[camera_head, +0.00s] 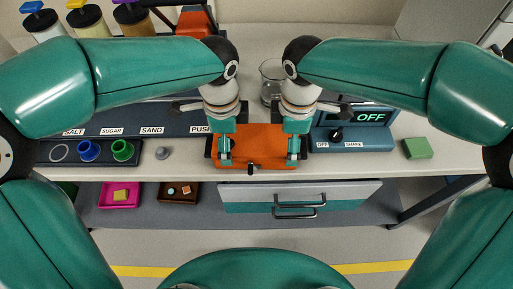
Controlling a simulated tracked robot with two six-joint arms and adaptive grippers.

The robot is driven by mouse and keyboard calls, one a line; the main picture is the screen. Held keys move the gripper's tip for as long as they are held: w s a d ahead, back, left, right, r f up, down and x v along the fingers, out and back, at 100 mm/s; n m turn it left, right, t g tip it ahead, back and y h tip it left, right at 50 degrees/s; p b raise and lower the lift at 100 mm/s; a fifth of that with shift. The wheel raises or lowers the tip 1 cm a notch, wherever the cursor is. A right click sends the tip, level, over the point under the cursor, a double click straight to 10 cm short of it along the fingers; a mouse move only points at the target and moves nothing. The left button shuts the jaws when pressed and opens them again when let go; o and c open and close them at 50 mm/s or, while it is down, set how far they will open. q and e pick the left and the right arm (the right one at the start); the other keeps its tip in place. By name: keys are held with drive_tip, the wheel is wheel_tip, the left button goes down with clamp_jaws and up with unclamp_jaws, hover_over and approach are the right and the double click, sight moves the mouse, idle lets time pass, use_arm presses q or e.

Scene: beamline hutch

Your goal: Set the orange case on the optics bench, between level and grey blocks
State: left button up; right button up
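The orange case (258,140) is at the front edge of the bench (370,163), in the middle of the camera_head view, with a small dark part low on its front. My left gripper (226,152) points down at the case's left end, and my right gripper (293,150) points down at its right end. Both touch or overlap the case in the view. I cannot tell whether the fingers are closed on it, or whether it rests on the bench or hangs just above. I cannot make out a level or grey blocks.
A glass beaker (271,78) stands behind the case. A device reading OFF (368,117) and a green block (417,148) are to the right. Blue (89,151) and green (122,151) cups are at left. A drawer unit (300,197) and a pink tray (119,194) are below.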

use_arm(q)
drive_tip(key=shift+f, duration=1.65)
use_arm(e)
drive_tip(key=shift+f, duration=1.65)
use_arm(q)
drive_tip(key=c, duration=1.3)
use_arm(e)
drive_tip(key=shift+r, duration=0.1)
drive_tip(key=c, duration=1.3)
